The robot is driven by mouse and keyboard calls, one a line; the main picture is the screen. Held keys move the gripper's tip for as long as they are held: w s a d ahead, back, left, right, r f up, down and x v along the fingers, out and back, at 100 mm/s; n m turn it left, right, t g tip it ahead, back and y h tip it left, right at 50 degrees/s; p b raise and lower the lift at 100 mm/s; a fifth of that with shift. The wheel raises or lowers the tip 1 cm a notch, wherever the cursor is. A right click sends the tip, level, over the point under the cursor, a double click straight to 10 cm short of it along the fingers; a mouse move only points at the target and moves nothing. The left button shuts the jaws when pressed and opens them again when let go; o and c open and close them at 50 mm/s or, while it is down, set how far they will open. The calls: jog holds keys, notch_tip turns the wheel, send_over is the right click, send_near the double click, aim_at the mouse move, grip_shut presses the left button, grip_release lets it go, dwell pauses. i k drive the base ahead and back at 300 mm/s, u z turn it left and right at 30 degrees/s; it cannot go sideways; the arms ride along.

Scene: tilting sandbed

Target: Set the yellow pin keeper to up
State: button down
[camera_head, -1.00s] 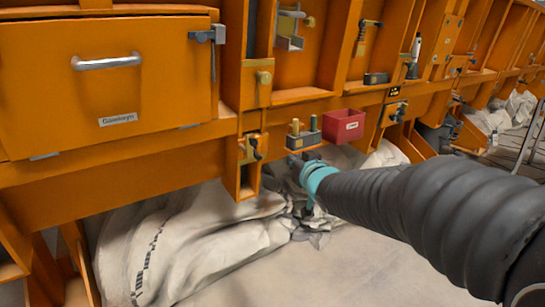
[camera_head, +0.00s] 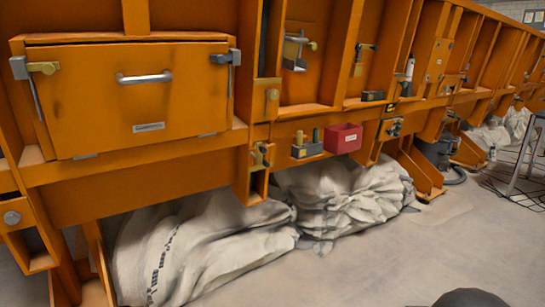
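Several small yellow-brass fittings show on the orange frame, and I cannot tell for certain which one is the pin keeper. One fitting (camera_head: 262,155) sits in a bracket on the short post below the panel's right end. A yellow block (camera_head: 273,94) is on the upright above it. My gripper is not in view; only a dark part of my arm shows at the bottom edge.
An orange hinged panel (camera_head: 100,100) with a silver handle (camera_head: 145,77) is closed. A red bin (camera_head: 343,138) and a grey holder with pegs (camera_head: 307,150) are mounted on the lower rail. White sacks (camera_head: 210,245) lie beneath.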

aim_at(260, 149)
jog(key=u, duration=0.05)
jog(key=k, duration=0.75)
jog(key=z, duration=0.85)
jog(key=i, duration=1.6)
jog(key=u, duration=0.95)
jog(key=i, duration=0.5)
jog(key=u, duration=0.6)
